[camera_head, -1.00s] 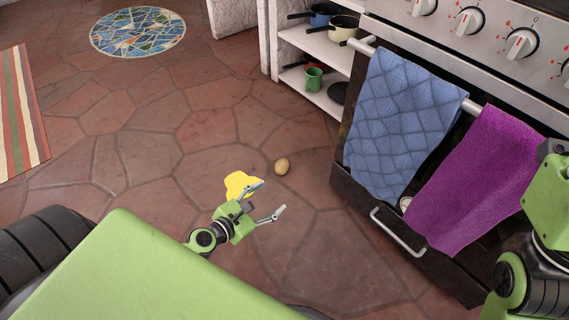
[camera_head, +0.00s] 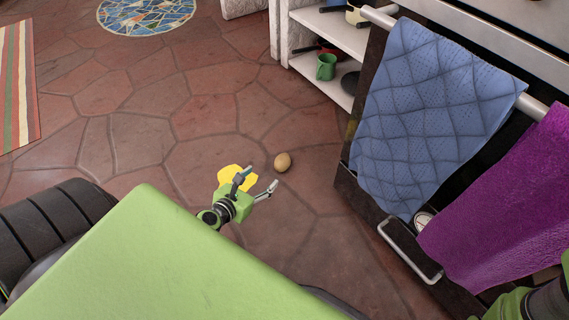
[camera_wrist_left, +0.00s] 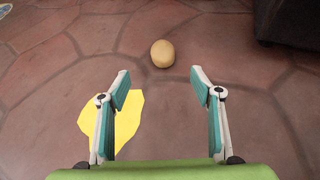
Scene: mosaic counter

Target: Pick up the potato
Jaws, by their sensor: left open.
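The potato (camera_head: 283,161) is a small tan oval lying on the stone floor. In the left wrist view the potato (camera_wrist_left: 162,53) lies ahead of the fingertips, roughly centred between them and apart from both. My left gripper (camera_head: 262,180) is open and empty, low over the floor just short of the potato. Its two fingers also show spread in the left wrist view (camera_wrist_left: 160,82). My right arm shows only in part at the lower right of the head view, and its gripper is out of view.
A flat yellow piece (camera_head: 232,174) lies beside my left gripper. A white shelf (camera_head: 330,35) holds pots and a green mug (camera_head: 326,67).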

